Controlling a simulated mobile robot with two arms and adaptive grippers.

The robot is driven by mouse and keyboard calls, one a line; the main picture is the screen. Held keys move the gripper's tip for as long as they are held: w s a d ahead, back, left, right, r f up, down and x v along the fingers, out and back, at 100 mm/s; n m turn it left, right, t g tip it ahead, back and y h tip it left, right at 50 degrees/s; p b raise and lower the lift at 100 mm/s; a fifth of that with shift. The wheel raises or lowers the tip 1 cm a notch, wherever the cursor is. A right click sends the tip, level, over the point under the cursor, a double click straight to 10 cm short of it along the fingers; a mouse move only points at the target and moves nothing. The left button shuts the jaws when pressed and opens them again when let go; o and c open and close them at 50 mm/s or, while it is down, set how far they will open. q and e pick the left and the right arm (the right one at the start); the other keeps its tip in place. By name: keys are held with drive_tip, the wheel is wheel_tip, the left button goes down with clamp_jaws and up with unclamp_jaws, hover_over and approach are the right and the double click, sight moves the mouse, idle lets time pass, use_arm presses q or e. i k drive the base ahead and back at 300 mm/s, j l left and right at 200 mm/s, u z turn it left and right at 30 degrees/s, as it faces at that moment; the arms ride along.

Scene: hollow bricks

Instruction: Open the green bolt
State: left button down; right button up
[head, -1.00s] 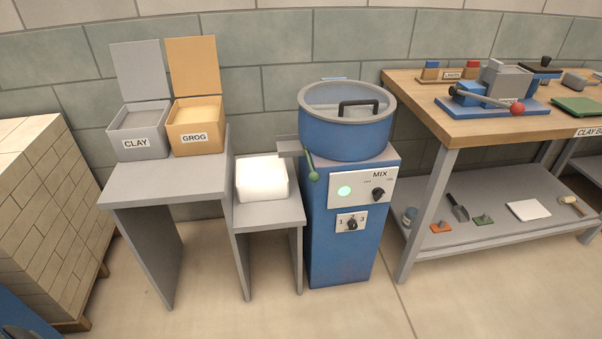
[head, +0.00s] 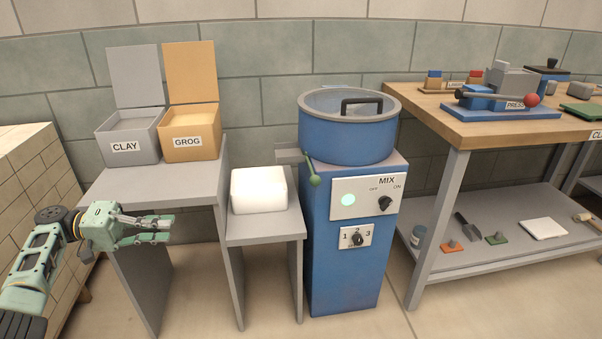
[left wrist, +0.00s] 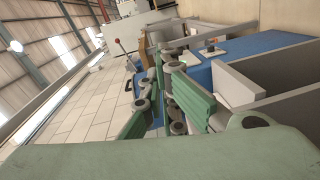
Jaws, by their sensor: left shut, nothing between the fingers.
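A green lever with a round ball end (head: 314,181) hangs from the grey spout (head: 289,156) at the left of the blue mixer (head: 345,230), under its drum. It is the only green bolt-like part I see on the mixer. My left gripper (head: 169,229) is shut and empty, in front of the grey table (head: 160,185), well to the left of the lever and apart from it. Its green fingers also show in the left wrist view (left wrist: 160,105). I cannot make out the lever in the left wrist view. My right gripper is not in view.
A white block (head: 259,190) sits on the low grey stand (head: 265,228) below the spout. The clay box (head: 128,145) and grog box (head: 190,142) stand open on the taller table. A workbench (head: 440,130) is at the right. The floor in front is clear.

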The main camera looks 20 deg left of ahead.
sight(315, 179)
drive_tip(key=i, duration=1)
